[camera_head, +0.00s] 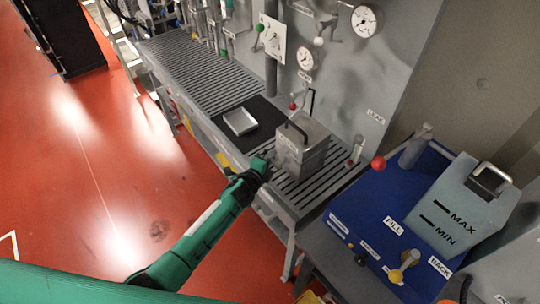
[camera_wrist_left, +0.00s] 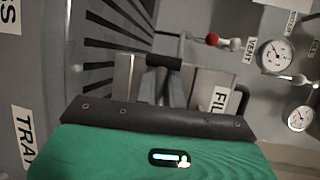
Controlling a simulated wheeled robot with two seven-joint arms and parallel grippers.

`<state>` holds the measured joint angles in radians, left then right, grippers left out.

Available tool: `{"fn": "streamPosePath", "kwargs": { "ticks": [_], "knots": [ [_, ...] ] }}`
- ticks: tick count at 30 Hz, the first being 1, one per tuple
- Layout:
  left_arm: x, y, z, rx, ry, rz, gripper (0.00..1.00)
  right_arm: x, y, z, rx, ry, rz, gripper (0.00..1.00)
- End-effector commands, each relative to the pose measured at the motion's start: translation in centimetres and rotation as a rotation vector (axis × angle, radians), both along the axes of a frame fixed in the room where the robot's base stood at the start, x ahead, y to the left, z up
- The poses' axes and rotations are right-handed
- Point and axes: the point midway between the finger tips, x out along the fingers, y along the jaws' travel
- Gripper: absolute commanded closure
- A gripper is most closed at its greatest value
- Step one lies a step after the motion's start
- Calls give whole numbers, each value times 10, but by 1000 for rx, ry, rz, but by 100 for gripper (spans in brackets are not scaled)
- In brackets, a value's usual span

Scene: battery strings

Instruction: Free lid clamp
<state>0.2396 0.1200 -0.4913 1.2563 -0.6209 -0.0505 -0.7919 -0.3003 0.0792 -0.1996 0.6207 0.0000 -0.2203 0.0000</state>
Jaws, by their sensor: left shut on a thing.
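In the left wrist view the left fingers (camera_wrist_left: 162,84) are shut at a short bar with a black grip (camera_wrist_left: 150,62), which looks like the lid clamp. The fingers hide most of the clamp, so I cannot tell its exact position. The box (camera_wrist_left: 212,86) shows behind the fingers, with a black handle (camera_wrist_left: 241,102) at right. My right gripper is out of view.
A shallow white tray (camera_head: 240,121) lies on a black mat left of the box. A blue-topped unit (camera_head: 375,205) with a grey MAX/MIN tank (camera_head: 462,210) and a red knob (camera_head: 378,163) stands at right. Gauges (camera_head: 364,21) and levers line the back panel.

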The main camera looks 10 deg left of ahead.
Motion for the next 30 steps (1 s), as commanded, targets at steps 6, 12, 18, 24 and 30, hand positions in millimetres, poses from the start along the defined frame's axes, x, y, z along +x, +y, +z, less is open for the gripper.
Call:
{"fn": "streamPosePath", "kwargs": {
  "ticks": [6, 12, 18, 24, 30],
  "knots": [
    [-1, 0, -2, -6, 7, 1, 100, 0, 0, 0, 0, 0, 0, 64],
    [-1, 0, -2, -7, 7, 1, 82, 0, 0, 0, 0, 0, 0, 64],
    [-1, 0, -1, -5, 5, 1, 69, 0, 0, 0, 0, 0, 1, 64],
    [-2, 1, -1, -4, 4, 0, 69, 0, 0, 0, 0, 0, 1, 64],
    [-19, 8, 1, -4, 4, 0, 69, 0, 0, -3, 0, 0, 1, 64]
  ]
}}
